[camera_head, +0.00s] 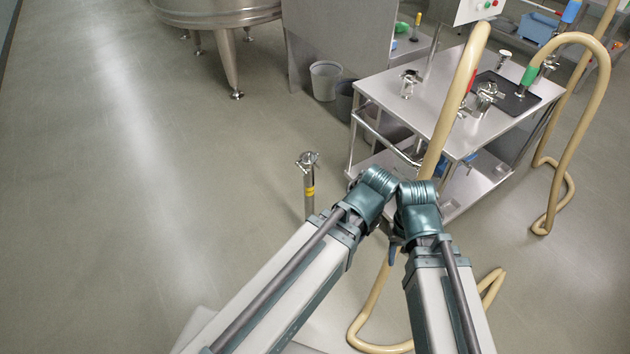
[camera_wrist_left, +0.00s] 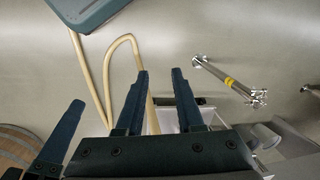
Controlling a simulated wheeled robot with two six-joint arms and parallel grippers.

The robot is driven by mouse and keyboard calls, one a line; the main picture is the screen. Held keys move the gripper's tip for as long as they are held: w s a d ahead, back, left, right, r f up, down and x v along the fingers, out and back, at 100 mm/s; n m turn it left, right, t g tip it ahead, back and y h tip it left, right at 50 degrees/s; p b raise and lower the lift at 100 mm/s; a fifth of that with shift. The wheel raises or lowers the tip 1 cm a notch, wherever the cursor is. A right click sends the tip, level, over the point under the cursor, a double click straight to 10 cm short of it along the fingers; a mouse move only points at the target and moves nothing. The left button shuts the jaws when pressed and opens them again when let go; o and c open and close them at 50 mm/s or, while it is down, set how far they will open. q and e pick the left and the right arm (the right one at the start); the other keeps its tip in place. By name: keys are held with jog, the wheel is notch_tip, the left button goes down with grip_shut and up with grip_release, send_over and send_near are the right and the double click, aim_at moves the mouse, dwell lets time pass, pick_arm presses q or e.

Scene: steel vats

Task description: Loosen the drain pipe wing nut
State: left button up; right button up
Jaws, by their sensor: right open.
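The drain pipe (camera_head: 309,195) is a short upright steel pipe with a yellow band, standing over the floor left of the trolley. A metal clamp with the wing nut (camera_head: 308,160) sits at its top; the nut is too small to make out clearly. In the left wrist view, the pipe (camera_wrist_left: 222,77) and clamp (camera_wrist_left: 258,97) lie right of my left gripper (camera_wrist_left: 160,74), apart from it. My left gripper is open and empty. My right gripper (camera_head: 393,245) is open, mostly hidden behind my wrist in the head view, right of the pipe.
A steel trolley (camera_head: 390,92) with fittings and a black tray (camera_head: 515,103) stands at the right. A beige hose (camera_head: 455,100) loops over it to the floor. A steel vat (camera_head: 215,10) stands at the back, a grey bin (camera_head: 325,80) beside it. The left floor is clear.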

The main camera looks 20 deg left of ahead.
pick_arm(q)
jog(key=w+a+f+m+t+y+b, duration=0.3)
jog(key=w+f+m+b, duration=0.5)
jog(key=m+b, duration=0.3)
jog(key=w+a+f+m+t+y+b, duration=0.4)
jog(key=w+a+f+m+b, duration=0.3)
jog(key=b, duration=1.1)
jog(key=w+a+f+m+t+y+b, duration=0.3)
jog(key=w+a+f+m+y+b, duration=0.2)
jog(key=w+f+m+b, duration=0.4)
jog(key=w+m+b, duration=0.5)
jog(key=m, duration=0.1)
jog(key=shift+a+t+b, duration=0.3)
jog(key=shift+a, duration=0.05)
jog(key=shift+w+a, duration=0.1)
